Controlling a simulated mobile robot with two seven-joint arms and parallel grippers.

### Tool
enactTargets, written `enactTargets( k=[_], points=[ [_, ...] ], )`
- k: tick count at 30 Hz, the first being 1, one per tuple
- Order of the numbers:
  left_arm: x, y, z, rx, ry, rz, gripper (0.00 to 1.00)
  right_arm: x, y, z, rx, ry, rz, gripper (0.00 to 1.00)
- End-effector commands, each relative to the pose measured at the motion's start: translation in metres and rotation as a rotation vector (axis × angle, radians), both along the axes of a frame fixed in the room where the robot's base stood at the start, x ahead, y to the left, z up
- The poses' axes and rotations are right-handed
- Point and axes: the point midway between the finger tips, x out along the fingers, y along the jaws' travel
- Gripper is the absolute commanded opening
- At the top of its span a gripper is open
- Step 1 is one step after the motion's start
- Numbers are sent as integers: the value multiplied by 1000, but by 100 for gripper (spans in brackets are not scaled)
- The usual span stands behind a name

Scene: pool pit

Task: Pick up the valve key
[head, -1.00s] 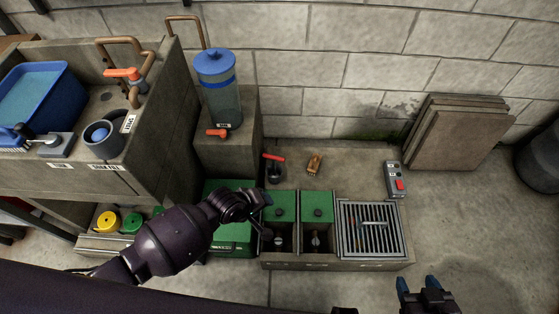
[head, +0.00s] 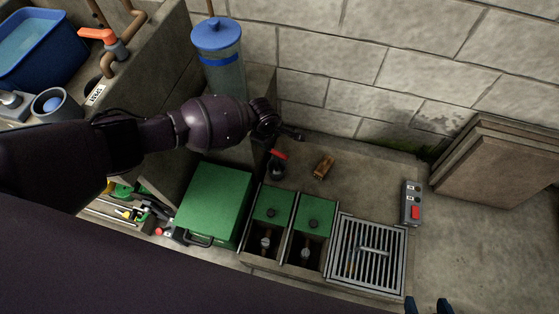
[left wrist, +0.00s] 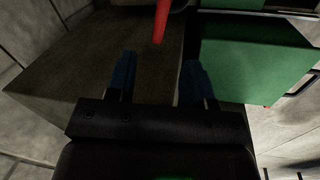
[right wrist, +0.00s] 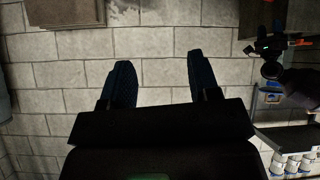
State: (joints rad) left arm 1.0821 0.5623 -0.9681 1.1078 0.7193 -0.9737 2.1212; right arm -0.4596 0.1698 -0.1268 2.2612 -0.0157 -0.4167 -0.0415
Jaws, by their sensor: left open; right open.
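A grey T-shaped bar (head: 373,250) shows at the slatted grate (head: 340,278) in the head view. I cannot tell whether it is the valve key or part of the grate. My left gripper (left wrist: 157,62) is open and empty; in the head view its end is mostly hidden by its wrist, near the wall and above the red-handled valve (head: 277,156). A red bar (left wrist: 161,20) shows beyond its fingers in the left wrist view. My right gripper (head: 428,306) is at the bottom edge, right of the grate. It also shows open and empty in the right wrist view (right wrist: 158,75).
A large green box (head: 215,203) stands left of two pits with green lids (head: 272,204). A brown object (head: 323,167) and a grey control box with a red button (head: 411,203) lie on the ledge. Slabs (head: 500,165) lean on the wall. Floor at right is clear.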

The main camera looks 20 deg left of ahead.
Motion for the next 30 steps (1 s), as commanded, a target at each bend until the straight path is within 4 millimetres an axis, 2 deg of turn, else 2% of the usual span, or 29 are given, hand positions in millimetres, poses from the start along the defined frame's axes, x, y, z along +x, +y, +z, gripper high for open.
enactTargets(
  k=[1,4,6,9,14,20,24,30],
  points=[
    [-3,0,-16,1,12,0,48,-5,0,-9,-4,19,4,56],
    [-2,-1,-34,1,14,-3,48,-9,1,-15,-16,29,14,56],
    [0,-2,-43,1,14,-3,48,-7,2,-12,-23,17,23,56],
    [3,-2,-51,0,11,-3,48,-3,4,-10,-31,0,36,56],
    [7,-4,-53,-1,5,-4,48,3,6,-6,-35,-16,47,56],
    [7,-7,-79,-1,13,-5,48,2,8,-17,-50,-4,70,56],
    [10,-9,-95,0,13,-5,48,9,11,-13,-58,-39,91,56],
    [16,-9,-102,-1,6,-3,48,11,9,-11,-42,-80,76,56]
  ],
)
